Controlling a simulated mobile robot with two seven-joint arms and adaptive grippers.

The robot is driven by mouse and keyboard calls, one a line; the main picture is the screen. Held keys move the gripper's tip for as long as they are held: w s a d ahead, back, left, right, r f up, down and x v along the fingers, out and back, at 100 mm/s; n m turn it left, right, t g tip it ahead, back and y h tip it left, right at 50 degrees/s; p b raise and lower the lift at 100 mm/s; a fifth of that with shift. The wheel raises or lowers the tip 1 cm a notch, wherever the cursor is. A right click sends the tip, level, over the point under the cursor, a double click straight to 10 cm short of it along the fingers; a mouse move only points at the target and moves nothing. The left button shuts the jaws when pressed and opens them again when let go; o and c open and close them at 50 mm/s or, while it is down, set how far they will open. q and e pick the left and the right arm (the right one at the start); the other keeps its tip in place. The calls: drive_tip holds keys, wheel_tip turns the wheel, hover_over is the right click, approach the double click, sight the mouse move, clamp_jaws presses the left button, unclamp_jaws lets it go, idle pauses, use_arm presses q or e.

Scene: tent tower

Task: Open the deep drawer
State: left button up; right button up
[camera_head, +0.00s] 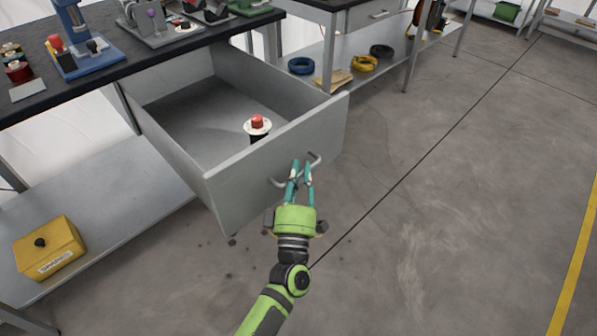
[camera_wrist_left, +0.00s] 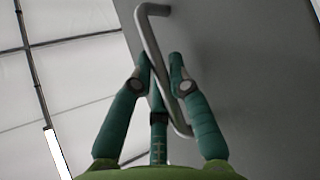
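The deep grey drawer (camera_head: 277,160) under the dark-topped workbench is pulled far out. Its inside shows, with a white and black object with a red top (camera_head: 258,126) in it. A bar handle (camera_head: 280,183) is on the drawer's front face. My left gripper (camera_head: 302,165) is at this handle. In the left wrist view the handle (camera_wrist_left: 151,32) runs diagonally between the teal fingertips (camera_wrist_left: 160,62), which are close together on both sides of it. The fingers look closed around the bar. My right gripper is in neither view.
The workbench top (camera_head: 120,62) carries several tools and fixtures. A yellow box (camera_head: 50,247) lies on the lower shelf at left. Another bench (camera_head: 385,55) with coloured rings stands behind. Open concrete floor lies to the right of the drawer.

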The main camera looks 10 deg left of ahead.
use_arm(q)
drive_tip(key=shift+o, duration=0.9)
drive_tip(key=shift+s+f, duration=0.1)
drive_tip(key=v, duration=1.1)
drive_tip(key=shift+s, duration=0.4)
drive_tip(key=shift+f, duration=0.2)
